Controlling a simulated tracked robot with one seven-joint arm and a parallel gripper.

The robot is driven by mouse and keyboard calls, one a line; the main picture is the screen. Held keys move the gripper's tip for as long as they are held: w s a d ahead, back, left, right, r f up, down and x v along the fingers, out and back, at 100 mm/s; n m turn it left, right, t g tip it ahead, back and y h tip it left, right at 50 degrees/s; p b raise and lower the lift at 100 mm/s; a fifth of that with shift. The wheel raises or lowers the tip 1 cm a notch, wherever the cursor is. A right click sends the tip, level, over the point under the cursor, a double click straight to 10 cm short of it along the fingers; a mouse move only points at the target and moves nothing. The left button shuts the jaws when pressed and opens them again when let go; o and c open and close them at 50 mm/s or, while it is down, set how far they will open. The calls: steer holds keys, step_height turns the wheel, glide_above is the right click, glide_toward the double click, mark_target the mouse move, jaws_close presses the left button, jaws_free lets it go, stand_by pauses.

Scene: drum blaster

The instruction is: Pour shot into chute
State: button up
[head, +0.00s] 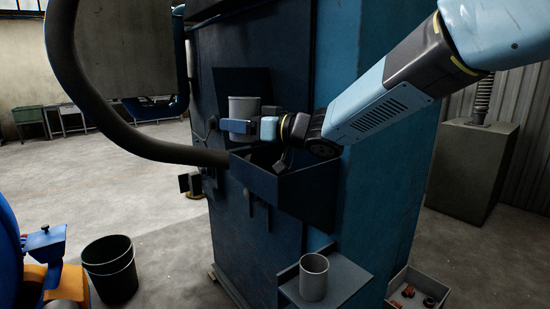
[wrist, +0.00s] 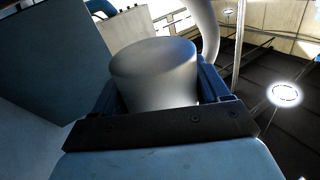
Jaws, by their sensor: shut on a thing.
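My gripper (head: 237,126) is shut on a grey cylindrical cup (head: 244,106). It holds the cup roughly upright over the dark blue open chute (head: 268,181) on the front of the blue machine. In the wrist view the cup (wrist: 155,75) fills the space between the blue fingers (wrist: 165,95). Its side shows there, so whatever is inside is hidden. The inside of the chute is mostly hidden by its front wall and my wrist. A second grey cup (head: 313,278) stands on a small shelf at the lower right of the machine.
A thick dark hose (head: 135,138) curves in from the left to beside the chute. A black bucket (head: 110,270) stands on the floor at left. A grey tray (head: 418,286) with small parts is at lower right. A grey block (head: 470,168) stands behind on the right.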

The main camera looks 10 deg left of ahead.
steer(key=shift+w+d+f+m+t, duration=0.2)
steer(key=shift+w+f+m, duration=0.1)
steer(key=shift+m, duration=0.45)
steer(key=shift+w+d+f+m+t, duration=0.1)
steer(key=shift+w+d+f+m, duration=0.15)
steer(key=shift+m, duration=0.5)
steer(key=shift+w+d+f+m+t+y, duration=0.2)
steer(key=shift+w+m, duration=0.25)
steer(key=shift+m, duration=0.45)
steer(key=shift+w+d+f+m+t+y, duration=0.1)
steer(key=shift+w+f+m+t+y, duration=0.2)
steer(key=shift+m, duration=0.6)
steer(key=w+m+t, duration=0.1)
steer(key=m, duration=0.4)
steer(key=w+f+m+t+p, duration=0.1)
steer(key=m, duration=0.4)
steer(key=w+d+m+t+p, duration=0.1)
steer(key=m, duration=0.4)
steer(key=shift+d+f+t+h, duration=0.1)
steer(key=shift+f+t+h, duration=0.2)
steer(key=shift+f, duration=0.1)
steer(key=shift+w+d+r+m+p, duration=0.2)
steer(key=shift+r+m+p, duration=0.1)
steer(key=shift+m, duration=0.5)
steer(key=shift+a, duration=0.1)
